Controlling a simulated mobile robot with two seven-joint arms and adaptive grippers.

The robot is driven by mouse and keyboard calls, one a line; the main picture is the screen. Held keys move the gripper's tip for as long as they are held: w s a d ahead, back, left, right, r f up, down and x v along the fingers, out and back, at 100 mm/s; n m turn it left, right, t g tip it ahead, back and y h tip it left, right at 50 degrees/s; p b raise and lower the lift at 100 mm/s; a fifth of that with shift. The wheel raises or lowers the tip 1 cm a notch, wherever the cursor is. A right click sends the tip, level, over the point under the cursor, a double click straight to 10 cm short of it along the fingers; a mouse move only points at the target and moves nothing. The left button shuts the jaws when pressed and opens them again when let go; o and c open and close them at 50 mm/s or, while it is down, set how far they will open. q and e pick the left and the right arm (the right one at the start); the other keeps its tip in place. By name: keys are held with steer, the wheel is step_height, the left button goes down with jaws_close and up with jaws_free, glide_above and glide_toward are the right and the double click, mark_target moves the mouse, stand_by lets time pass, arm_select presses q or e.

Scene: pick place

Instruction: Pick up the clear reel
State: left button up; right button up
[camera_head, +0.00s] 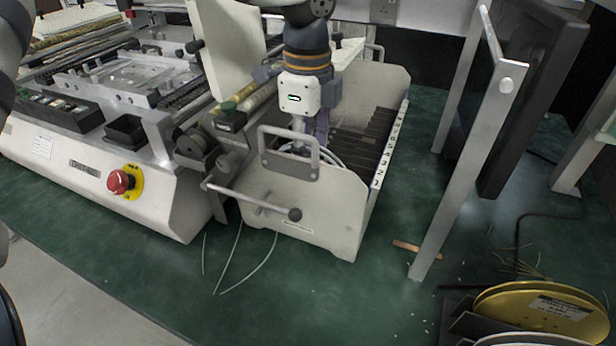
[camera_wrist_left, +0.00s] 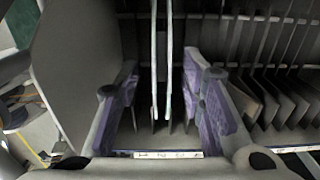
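The clear reel (camera_wrist_left: 169,60) stands on edge in a slotted rack. In the left wrist view it shows as thin pale upright edges between my fingers. In the head view, part of a pale round rim (camera_head: 331,156) shows behind the rack's front handle and seems to be the same reel. My left gripper (camera_wrist_left: 162,70) is open, its purple-padded fingers on either side of the reel with a gap at each side. In the head view this gripper (camera_head: 310,130) reaches down into the rack, its fingers partly hidden. My right gripper is not seen.
The white rack (camera_head: 290,205) has dark numbered slots and a front handle (camera_head: 290,140). A machine with a red emergency button (camera_head: 120,182) stands to the left. A metal frame (camera_head: 465,165) stands at right. A gold reel (camera_head: 545,308) lies at the lower right.

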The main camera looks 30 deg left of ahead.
arm_select(q)
steer(key=shift+w+f, duration=0.1)
steer(key=shift+f, duration=0.85)
jaws_close()
